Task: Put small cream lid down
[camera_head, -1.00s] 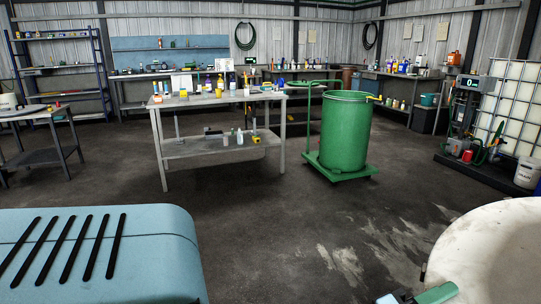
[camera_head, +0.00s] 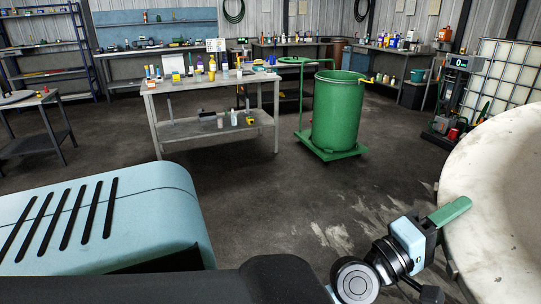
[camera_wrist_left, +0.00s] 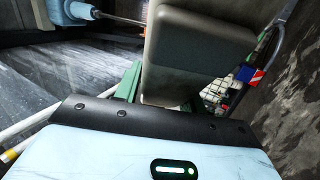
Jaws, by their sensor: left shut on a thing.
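The cream lid (camera_head: 505,185) is a large, pale, stained round piece close to the camera at the right edge of the head view, partly cut off. My left gripper (camera_head: 450,212) is shut on its left rim, with a green finger against it. In the left wrist view, a grey-beige rounded piece (camera_wrist_left: 190,50), probably the lid, stands beyond the gripper's green finger (camera_wrist_left: 128,82). The lid is held up in front of the camera; its far side is out of frame. My right gripper is not in view.
A grey workbench (camera_head: 210,86) with bottles and small items stands ahead, left of centre. A green drum (camera_head: 338,112) on a green trolley (camera_head: 330,152) is to its right. A white caged tank (camera_head: 505,75) stands at the back right. The concrete floor (camera_head: 270,200) between is clear.

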